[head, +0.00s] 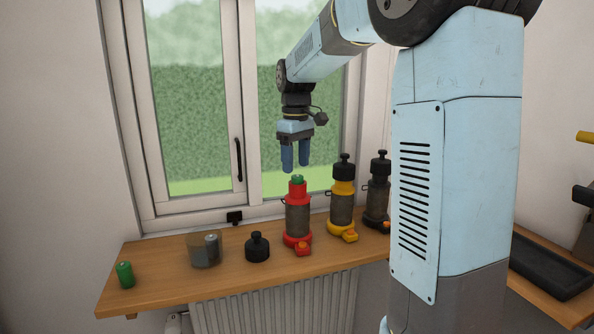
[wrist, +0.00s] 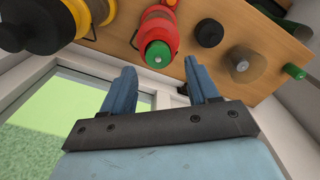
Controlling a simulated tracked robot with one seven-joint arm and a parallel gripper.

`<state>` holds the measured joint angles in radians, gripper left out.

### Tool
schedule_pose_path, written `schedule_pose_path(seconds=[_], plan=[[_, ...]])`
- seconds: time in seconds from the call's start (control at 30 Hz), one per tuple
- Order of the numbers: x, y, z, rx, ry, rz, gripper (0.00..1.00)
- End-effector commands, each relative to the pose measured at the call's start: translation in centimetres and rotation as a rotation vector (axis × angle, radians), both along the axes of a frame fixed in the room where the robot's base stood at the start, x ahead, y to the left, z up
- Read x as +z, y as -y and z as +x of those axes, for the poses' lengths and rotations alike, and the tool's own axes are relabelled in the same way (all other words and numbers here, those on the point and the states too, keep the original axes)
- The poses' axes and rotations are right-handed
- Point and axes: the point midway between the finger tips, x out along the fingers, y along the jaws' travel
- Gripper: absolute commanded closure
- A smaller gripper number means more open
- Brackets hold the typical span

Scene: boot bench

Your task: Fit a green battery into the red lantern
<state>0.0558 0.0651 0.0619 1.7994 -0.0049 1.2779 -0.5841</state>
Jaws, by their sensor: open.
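The red lantern (head: 298,218) stands upright on the wooden shelf without its cap. A green battery (head: 297,179) sticks up out of its open top; it also shows in the wrist view (wrist: 158,54) inside the red rim (wrist: 153,30). My gripper (head: 296,170) is open and empty, pointing down just above the lantern, its blue fingers apart and clear of the battery. In the wrist view my gripper (wrist: 163,80) has nothing between its fingers. A black cap (head: 257,247) sits on the shelf left of the lantern. Another green battery (head: 125,274) stands at the shelf's left end.
A clear round container (head: 204,250) with a grey battery (head: 211,246) stands left of the cap. A yellow lantern (head: 342,205) and a black lantern (head: 378,195), both capped, stand to the right. The window (head: 200,100) is close behind. The shelf's front edge (head: 200,292) is clear.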

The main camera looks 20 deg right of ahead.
Motion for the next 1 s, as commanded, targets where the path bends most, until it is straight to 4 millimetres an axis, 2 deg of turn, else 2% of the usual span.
schedule_pose_path(seconds=[0.1, 0.3, 0.5, 0.67, 0.77, 1.0], plan=[[2.6, 0.0, 0.1, 0.000, 0.005, 0.000, 0.40], [6.1, 0.0, 0.0, 0.000, 0.004, 0.000, 0.40], [8.2, 0.0, 0.0, 0.000, 0.002, 0.000, 0.40], [8.8, 0.0, -0.7, -0.012, 0.013, -0.001, 0.40], [8.9, -0.1, -2.5, -0.043, 0.040, -0.002, 0.40], [8.1, -0.2, -9.3, -0.176, 0.152, 0.004, 0.40]])
